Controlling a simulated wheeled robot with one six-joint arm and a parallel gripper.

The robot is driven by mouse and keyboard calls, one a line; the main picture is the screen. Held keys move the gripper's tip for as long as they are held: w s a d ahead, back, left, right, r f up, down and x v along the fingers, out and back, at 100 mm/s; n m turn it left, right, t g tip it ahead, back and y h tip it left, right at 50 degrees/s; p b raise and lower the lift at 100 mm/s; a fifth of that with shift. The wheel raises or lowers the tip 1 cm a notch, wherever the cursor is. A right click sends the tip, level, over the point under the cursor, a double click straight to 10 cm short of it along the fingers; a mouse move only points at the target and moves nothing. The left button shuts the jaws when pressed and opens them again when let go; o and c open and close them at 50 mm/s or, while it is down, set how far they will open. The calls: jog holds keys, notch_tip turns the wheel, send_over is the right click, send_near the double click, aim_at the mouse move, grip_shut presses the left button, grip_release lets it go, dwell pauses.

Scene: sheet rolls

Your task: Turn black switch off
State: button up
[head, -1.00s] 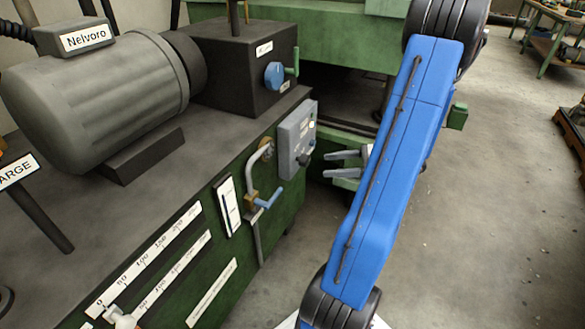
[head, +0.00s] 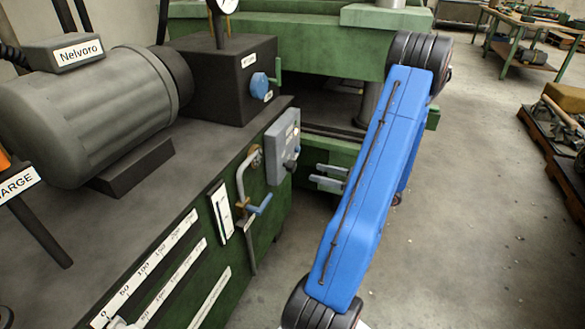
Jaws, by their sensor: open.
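A small dark switch knob (head: 290,165) sits low on a grey control box (head: 281,146), which is fixed to the right end of the green machine's side. A light-coloured button shows above it on the same box. My gripper (head: 314,174) is to the right of the box, apart from it, at about the height of the knob. Its two grey fingers are spread and point left toward the box, with nothing between them. The knob's exact setting is too small to tell.
A blue-handled valve (head: 260,205) on a bent pipe is just left of the box. A grey motor (head: 85,115) and a dark block with a blue knob (head: 259,86) stand on the machine top. Open floor (head: 450,220) lies to the right.

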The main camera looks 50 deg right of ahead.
aim_at(295, 167)
jog(key=x, duration=1.1)
jog(key=shift+w+a, duration=0.1)
jog(key=shift+w, duration=0.15)
jog(key=c, duration=1.1)
